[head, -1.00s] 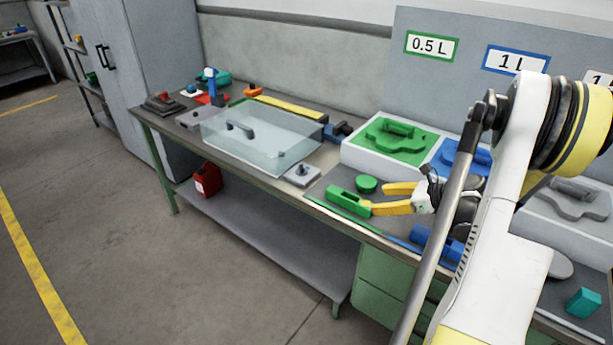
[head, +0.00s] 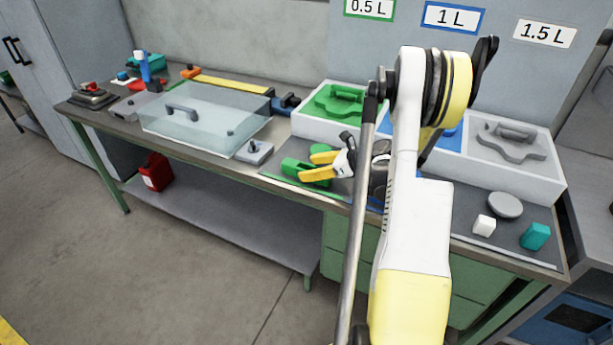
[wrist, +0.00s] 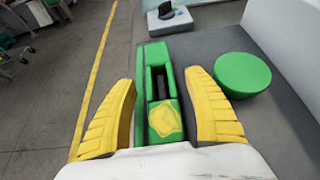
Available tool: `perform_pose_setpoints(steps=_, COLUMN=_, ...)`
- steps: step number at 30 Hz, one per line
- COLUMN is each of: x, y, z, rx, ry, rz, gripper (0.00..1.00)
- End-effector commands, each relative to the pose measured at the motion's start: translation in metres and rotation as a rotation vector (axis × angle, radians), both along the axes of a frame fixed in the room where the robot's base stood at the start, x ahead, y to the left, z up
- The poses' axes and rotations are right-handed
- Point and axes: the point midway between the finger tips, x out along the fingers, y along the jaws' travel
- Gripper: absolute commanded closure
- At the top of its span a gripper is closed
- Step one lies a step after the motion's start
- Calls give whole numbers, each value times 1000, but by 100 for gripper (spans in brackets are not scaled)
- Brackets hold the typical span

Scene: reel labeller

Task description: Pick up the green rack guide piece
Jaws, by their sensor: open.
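The green rack guide piece (wrist: 155,55), a long block with a slot and a yellow patch on its near part, lies on the grey mat at the bench's front edge. In the head view it shows as a green block (head: 291,168) partly hidden by my fingers. My gripper (wrist: 161,82) is open, with one yellow finger on each side of the piece's near part. No firm contact can be made out. In the head view my gripper (head: 314,166) reaches over the piece from the right.
A round green disc (wrist: 243,74) lies close to the right finger. A clear-covered box (head: 200,118) and a small grey block (head: 254,152) stand to the left. A white tray with green insert (head: 336,102) stands behind. A white block (head: 484,226) and teal block (head: 536,236) lie right.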

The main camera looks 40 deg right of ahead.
Motion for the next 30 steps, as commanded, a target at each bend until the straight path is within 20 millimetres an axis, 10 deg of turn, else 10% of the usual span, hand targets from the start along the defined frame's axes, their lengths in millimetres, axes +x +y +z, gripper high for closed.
perform_pose_setpoints(steps=7, x=3, y=1, z=-1, rx=0, ry=0, rz=-2, gripper=40)
perform_pose_setpoints(steps=13, x=3, y=1, z=-1, rx=0, ry=0, rz=-1, gripper=100)
perform_pose_setpoints(steps=30, x=3, y=1, z=9, rx=0, ry=0, rz=-1, gripper=100)
